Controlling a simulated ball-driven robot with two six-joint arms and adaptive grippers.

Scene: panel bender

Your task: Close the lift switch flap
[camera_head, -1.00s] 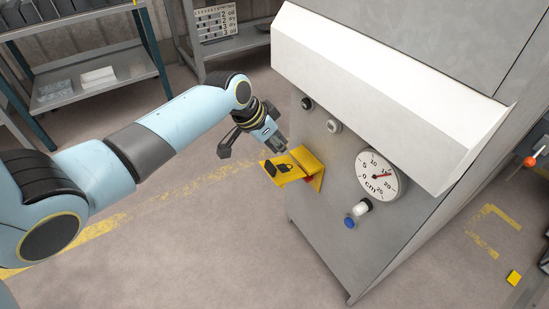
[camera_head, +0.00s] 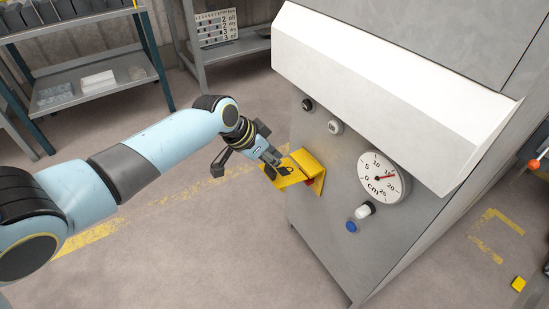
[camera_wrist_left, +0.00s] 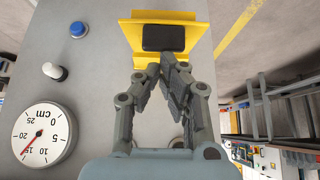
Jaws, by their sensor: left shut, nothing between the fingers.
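The yellow flap (camera_head: 285,181) sticks out from the front of the grey machine, raised, with a dark padlock mark on it. A bit of red shows beneath it at the panel. In the left wrist view the yellow flap (camera_wrist_left: 190,32) shows at the top with a black block (camera_wrist_left: 163,38) on it. My left gripper (camera_head: 273,170) is shut and empty, its fingertips over the flap's outer part. In the left wrist view the left gripper (camera_wrist_left: 162,70) has its tips just below the black block; I cannot tell if they touch. My right gripper is not in view.
The machine panel (camera_head: 335,225) carries a round cm dial (camera_head: 383,177), a white knob (camera_head: 365,209), a blue button (camera_head: 351,227) and two more knobs above. A white sloped hood (camera_head: 390,90) overhangs them. Shelves (camera_head: 85,80) stand behind. The floor to the left is clear.

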